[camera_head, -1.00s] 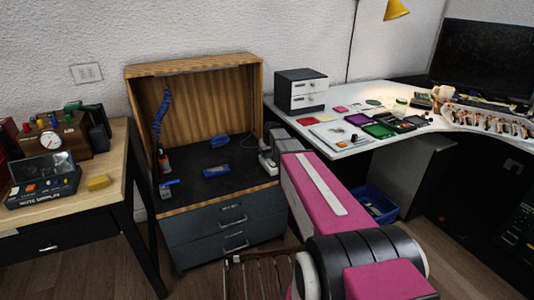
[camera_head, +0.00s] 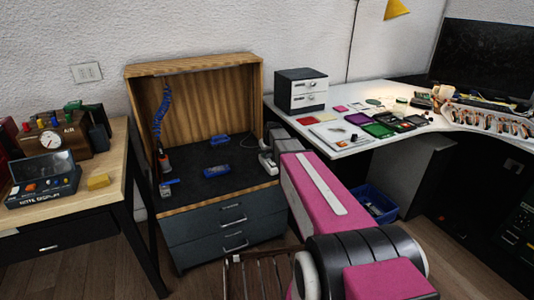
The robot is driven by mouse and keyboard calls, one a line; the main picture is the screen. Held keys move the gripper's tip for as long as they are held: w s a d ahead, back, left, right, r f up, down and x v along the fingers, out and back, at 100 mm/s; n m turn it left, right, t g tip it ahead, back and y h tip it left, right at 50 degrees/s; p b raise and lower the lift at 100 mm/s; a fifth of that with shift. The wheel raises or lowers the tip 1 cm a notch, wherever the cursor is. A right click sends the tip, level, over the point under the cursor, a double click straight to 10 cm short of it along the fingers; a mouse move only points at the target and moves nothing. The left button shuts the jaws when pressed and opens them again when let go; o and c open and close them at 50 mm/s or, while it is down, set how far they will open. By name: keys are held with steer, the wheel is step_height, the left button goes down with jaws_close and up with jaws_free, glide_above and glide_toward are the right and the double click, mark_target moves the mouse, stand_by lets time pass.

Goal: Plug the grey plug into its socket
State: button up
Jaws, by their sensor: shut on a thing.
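My pink arm reaches from the lower right to the right side of the wooden-walled bench cabinet (camera_head: 195,63). My gripper (camera_head: 266,158) is a small grey-white shape at the cabinet's right edge, partly hidden by my arm. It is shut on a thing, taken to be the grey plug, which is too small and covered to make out. A thin dark cord (camera_head: 252,112) hangs by the cabinet's right wall and runs down towards the gripper. The socket cannot be made out.
Blue objects (camera_head: 216,171) lie on the cabinet's dark top. A blue coiled hose (camera_head: 160,115) hangs at its left. A white desk (camera_head: 345,150) with a drawer box (camera_head: 301,90) stands right, a wooden table (camera_head: 118,165) left. A blue bin (camera_head: 375,203) is under the desk.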

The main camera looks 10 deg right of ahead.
steer(key=shift+f, duration=0.1)
steer(key=o, duration=1)
steer(key=shift+c, duration=0.2)
steer(key=v, duration=1)
steer(key=shift+s+r, duration=0.2)
steer(key=shift+r, duration=0.15)
steer(key=s+f+m+g, duration=0.1)
steer(key=s+f, duration=0.3)
steer(key=s, duration=0.5)
steer(key=s+f+m+g, duration=0.1)
steer(key=s+f, duration=0.2)
steer(key=s, duration=0.7)
steer(key=s+f+m+g+h, duration=0.1)
steer(key=s+f, duration=0.3)
steer(key=s, duration=0.5)
steer(key=shift+s+a+f+g, duration=0.15)
steer(key=shift+a+f+g, duration=0.15)
steer(key=shift+a+g, duration=0.25)
